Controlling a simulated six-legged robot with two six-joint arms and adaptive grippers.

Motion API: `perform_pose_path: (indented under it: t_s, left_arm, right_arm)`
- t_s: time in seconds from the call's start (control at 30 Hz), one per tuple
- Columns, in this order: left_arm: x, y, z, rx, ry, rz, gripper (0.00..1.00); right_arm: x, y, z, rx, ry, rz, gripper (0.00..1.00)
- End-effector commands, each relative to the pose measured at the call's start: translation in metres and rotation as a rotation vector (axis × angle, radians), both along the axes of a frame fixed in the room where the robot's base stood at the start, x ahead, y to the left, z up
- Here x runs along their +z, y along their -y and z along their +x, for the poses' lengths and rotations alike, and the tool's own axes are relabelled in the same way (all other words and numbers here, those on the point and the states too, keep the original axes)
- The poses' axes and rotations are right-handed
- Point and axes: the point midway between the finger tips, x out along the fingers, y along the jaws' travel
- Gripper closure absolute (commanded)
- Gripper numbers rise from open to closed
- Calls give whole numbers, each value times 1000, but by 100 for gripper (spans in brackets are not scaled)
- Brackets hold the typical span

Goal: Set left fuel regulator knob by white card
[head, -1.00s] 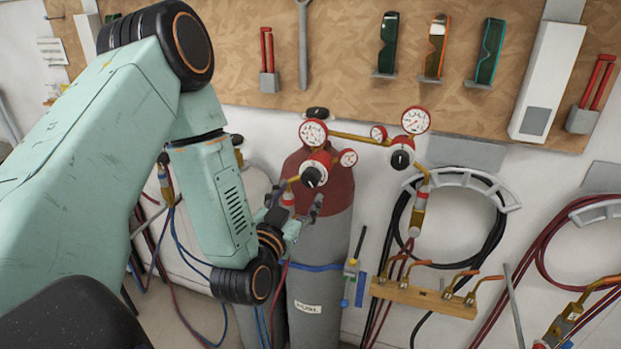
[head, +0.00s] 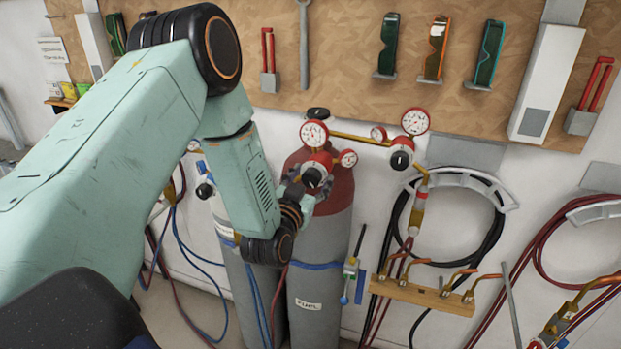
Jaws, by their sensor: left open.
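The left fuel regulator is red with two gauges, and its black knob (head: 312,177) faces me. It sits on the red-topped grey cylinder (head: 325,240). My left gripper (head: 308,182) is open at the knob, its fingers close below and left of it; I cannot tell whether they touch it. A second red regulator with a black knob (head: 400,160) is on the right, joined by a brass pipe. A white card with small print (head: 308,305) is on the cylinder's front; a white sheet (head: 52,52) hangs on the far left wall. My right gripper is not in view.
A second grey cylinder (head: 250,285) stands left, partly behind my arm. Blue and red hoses hang there. A wooden torch-tip rack (head: 425,296) and a coiled black hose (head: 492,235) are on the right. Goggles (head: 388,45) and tools hang on the board above.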

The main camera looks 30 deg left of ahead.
Motion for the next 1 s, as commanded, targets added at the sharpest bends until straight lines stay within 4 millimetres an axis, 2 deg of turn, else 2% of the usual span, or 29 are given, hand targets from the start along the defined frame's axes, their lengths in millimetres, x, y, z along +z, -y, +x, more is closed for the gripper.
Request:
perform_pose_path:
  t_s: [0.07,0.7,1.0]
  left_arm:
    - [0,0,0,0,0,0,39]
    - [0,0,-1,0,0,0,93]
    - [-1,0,0,1,21,-82,93]
  right_arm:
    - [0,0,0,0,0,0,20]
    - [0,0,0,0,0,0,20]
    - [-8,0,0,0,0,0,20]
